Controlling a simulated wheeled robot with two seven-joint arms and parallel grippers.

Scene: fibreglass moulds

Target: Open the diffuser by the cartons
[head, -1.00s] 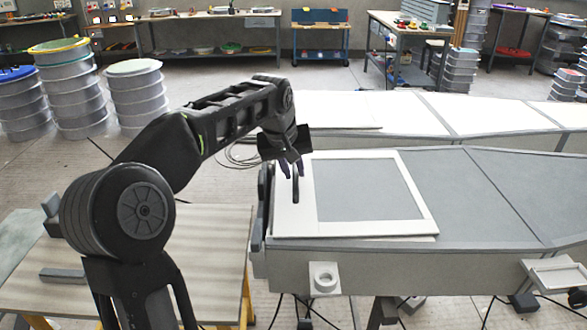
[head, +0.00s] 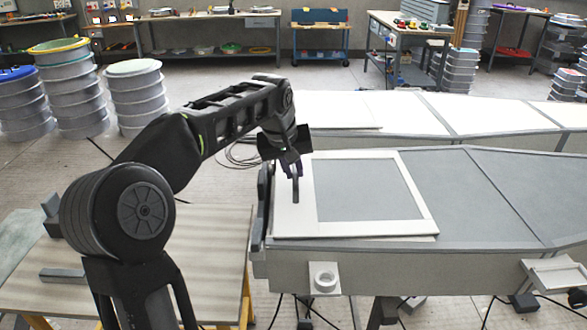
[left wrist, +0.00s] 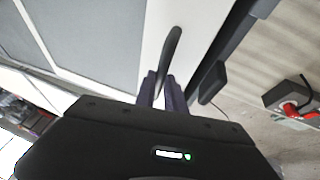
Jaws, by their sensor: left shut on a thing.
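A flat panel with a white frame (head: 427,215) and a grey middle lies on the near end of the long grey mould (head: 500,185). A dark upright handle (head: 296,190) stands on the frame's left side. My left gripper (head: 291,168) is shut on the upper part of this handle. In the left wrist view the handle (left wrist: 174,42) shows between the purple fingers (left wrist: 162,88). The panel lies flat. I cannot make out any cartons for certain. My right gripper is out of view.
A wooden table (head: 215,270) stands left of the mould, with grey blocks on it. A second long white mould (head: 400,112) lies behind. Stacked drums (head: 138,95) stand at the back left. Cables lie on the floor under the mould.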

